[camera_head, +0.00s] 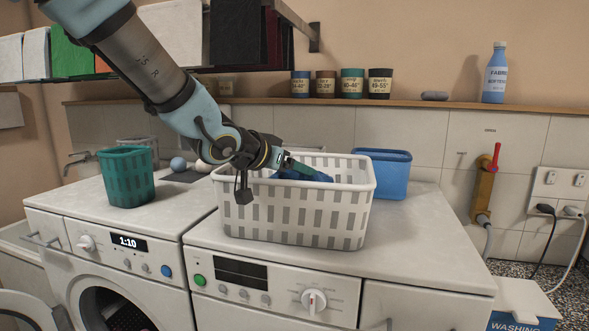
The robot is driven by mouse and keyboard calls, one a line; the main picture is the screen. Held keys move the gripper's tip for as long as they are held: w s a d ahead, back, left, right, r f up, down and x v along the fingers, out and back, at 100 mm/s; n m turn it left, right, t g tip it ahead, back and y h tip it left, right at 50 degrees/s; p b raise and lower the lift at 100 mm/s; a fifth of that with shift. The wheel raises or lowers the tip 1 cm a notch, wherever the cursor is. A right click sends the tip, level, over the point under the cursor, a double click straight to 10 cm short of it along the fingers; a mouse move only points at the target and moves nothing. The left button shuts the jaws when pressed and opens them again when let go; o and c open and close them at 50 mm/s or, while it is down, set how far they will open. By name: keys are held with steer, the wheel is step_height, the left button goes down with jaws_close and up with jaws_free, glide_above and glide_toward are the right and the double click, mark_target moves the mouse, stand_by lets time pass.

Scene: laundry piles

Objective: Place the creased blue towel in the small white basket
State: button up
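A white basket (295,217) with slotted sides stands on the right-hand machine top. A blue cloth (305,174), which looks like the towel, lies inside it, its top just showing above the front rim. The basket wall hides most of it, so its creases cannot be made out. My gripper (288,164) reaches in over the basket's left rim, its tip at the blue cloth. Whether the fingers are open or shut on the cloth cannot be told from this angle.
A green basket (126,178) stands on the left machine, with a pale container (140,143) behind it. A blue bin (386,174) is behind the white basket's right side. A shelf (420,104) with tins and a blue bottle (495,73) runs behind. The right machine's front top is clear.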

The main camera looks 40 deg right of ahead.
steer(key=shift+f+b, duration=0.5)
steer(key=shift+f, duration=0.1)
steer(key=o, duration=1.4)
steer(key=shift+r, duration=0.15)
steer(key=shift+r+p, duration=0.4)
steer(key=shift+p, duration=0.1)
steer(key=shift+a+r, duration=0.2)
steer(key=shift+r, duration=0.15)
steer(key=v, duration=1.1)
steer(key=shift+s+a, duration=0.15)
steer(key=shift+a, duration=0.1)
